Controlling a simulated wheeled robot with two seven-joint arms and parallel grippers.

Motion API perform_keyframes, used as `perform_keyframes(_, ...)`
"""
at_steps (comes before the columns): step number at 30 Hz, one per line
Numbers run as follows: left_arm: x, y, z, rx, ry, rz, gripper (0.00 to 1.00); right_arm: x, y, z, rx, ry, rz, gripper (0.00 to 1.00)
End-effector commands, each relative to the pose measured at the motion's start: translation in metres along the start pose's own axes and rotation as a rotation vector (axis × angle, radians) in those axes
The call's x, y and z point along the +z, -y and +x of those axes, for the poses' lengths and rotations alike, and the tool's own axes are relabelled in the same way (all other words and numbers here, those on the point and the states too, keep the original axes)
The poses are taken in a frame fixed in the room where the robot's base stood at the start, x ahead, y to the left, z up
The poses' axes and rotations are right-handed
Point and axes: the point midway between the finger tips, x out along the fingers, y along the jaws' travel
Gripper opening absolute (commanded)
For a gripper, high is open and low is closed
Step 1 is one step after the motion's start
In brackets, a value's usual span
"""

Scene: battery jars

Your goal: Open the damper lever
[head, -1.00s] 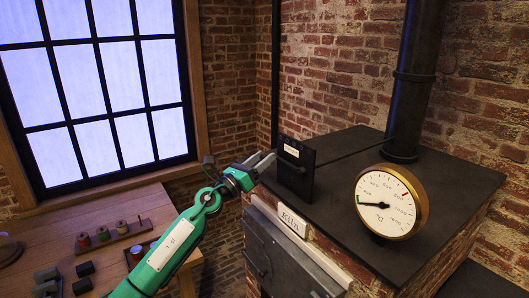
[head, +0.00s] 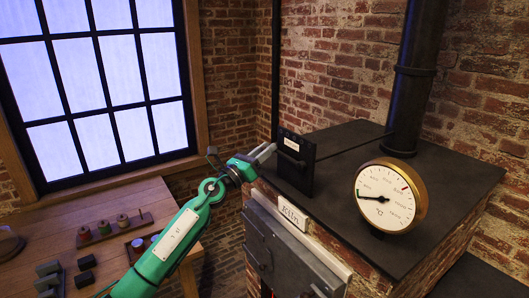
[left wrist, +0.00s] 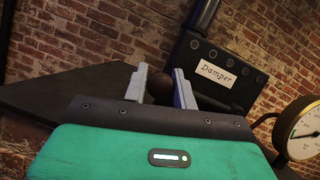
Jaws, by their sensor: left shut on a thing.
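The damper is a dark upright plate (head: 307,180) on the left part of the kiln top. Its white label reads "Damper" (left wrist: 216,73) in the left wrist view. My left gripper (head: 267,151) is at the plate's left side. In the left wrist view its fingers (left wrist: 160,88) stand either side of a dark round knob (left wrist: 160,86) and are shut on it. My right gripper is not in view.
The kiln top (head: 350,205) carries a round brass gauge (head: 388,197) and a black flue pipe (head: 410,90). A "Kiln" sign (head: 292,214) is on the front above the door (head: 285,255). A wooden table (head: 110,225) with spools and dark blocks stands at the left.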

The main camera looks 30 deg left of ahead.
Motion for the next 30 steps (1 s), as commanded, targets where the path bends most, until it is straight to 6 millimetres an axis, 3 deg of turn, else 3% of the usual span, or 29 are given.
perform_keyframes(14,0.025,0.011,0.01,-0.111,0.001,0.262,0.0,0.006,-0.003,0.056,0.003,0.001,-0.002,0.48)
perform_keyframes(30,0.067,0.058,0.027,-0.307,0.002,0.735,0.0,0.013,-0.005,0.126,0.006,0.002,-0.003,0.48)
